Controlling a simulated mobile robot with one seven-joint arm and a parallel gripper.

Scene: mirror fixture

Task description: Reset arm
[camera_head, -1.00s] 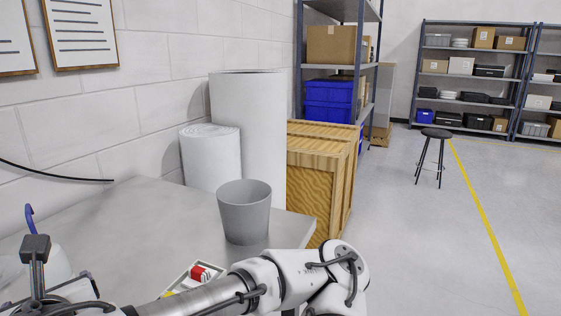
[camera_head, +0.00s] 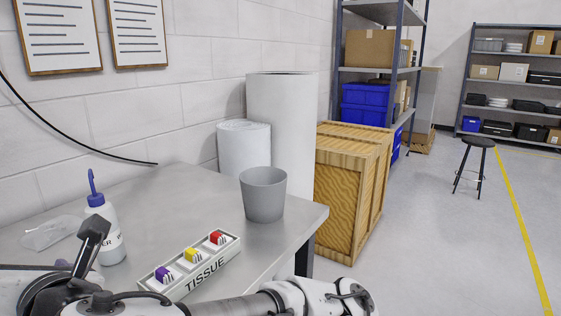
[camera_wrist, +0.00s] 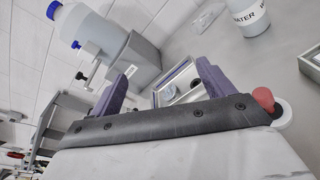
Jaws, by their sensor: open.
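My gripper (camera_wrist: 163,88) is open in the wrist view, with two dark purple fingers spread apart. Nothing shows held between them. Beyond the fingers is a small metal-framed fixture (camera_wrist: 180,76) with a round, shiny piece in it, partly hidden by the right finger. In the head view my white arm lies along the bottom edge, in front of the table (camera_head: 185,200).
A tray marked TISSUE (camera_head: 220,257) holds purple, yellow and red items. A water bottle (camera_head: 108,240) stands left, and a grey bin (camera_head: 263,195) stands farther back. A grey device (camera_wrist: 133,62) and blue-capped bottle (camera_wrist: 78,22) show in the wrist view.

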